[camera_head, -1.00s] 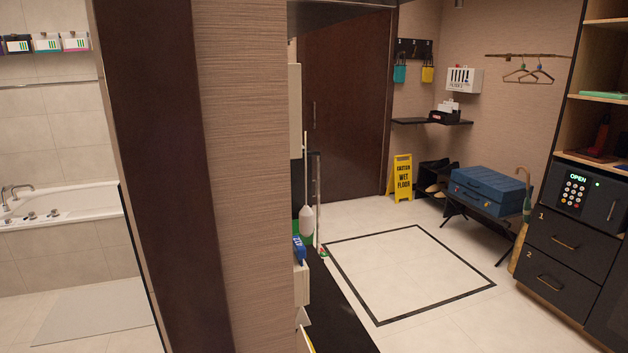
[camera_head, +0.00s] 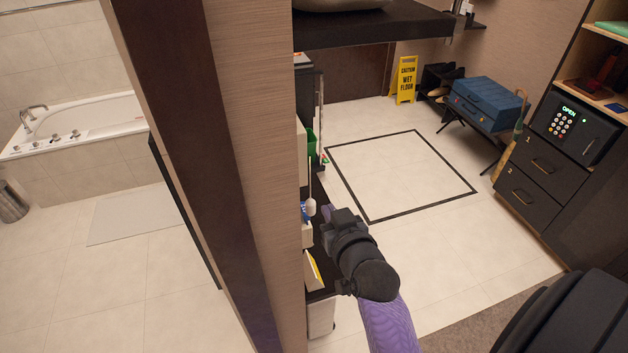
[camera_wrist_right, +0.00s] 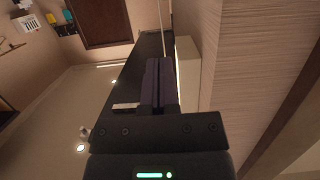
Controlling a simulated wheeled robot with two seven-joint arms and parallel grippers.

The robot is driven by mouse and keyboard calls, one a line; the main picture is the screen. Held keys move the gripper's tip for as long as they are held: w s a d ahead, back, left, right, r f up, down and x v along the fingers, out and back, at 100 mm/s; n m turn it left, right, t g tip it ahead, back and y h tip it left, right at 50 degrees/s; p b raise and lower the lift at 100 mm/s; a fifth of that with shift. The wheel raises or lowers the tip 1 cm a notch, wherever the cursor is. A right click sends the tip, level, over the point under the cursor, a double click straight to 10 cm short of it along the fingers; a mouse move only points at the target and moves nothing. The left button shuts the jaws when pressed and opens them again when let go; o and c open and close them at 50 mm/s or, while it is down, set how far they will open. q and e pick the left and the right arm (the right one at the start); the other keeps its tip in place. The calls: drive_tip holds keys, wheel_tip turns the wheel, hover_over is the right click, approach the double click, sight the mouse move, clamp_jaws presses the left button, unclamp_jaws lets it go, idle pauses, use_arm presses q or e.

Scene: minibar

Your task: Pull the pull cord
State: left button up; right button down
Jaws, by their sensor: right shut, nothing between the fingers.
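The pull cord (camera_head: 310,180) hangs thin and pale beside the wood-textured wall edge in the head view, with a white knob (camera_head: 311,206) at its lower end. In the right wrist view a thin pale line of the cord (camera_wrist_right: 162,30) runs down from the top edge toward the fingers; its lower part is hidden there. My right gripper (camera_head: 338,217) is just right of the knob in the head view. Its fingers (camera_wrist_right: 160,82) are together and empty. I cannot tell whether they touch the cord. My left gripper is not in view.
The wall edge (camera_head: 255,150) stands close to the left of the cord. A dark shelf (camera_head: 375,28) overhangs behind. A cart with a green item (camera_head: 311,142) and boxes stands by the wall. The tiled floor (camera_head: 400,172) to the right is clear, up to the drawer cabinet (camera_head: 530,190).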

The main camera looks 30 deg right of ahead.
drive_tip(key=w, duration=0.2)
drive_tip(key=b, duration=0.7)
hover_over(314, 202)
drive_tip(key=s, duration=0.1)
wheel_tip(314, 202, down, 4)
drive_tip(key=r, duration=0.1)
drive_tip(key=f+b, duration=0.1)
drive_tip(key=a+f+b, duration=0.1)
drive_tip(key=f, duration=0.1)
drive_tip(key=shift+s, duration=0.15)
drive_tip(key=shift+s+f+b, duration=0.1)
drive_tip(key=shift+f+b, duration=0.3)
drive_tip(key=shift+b, duration=0.25)
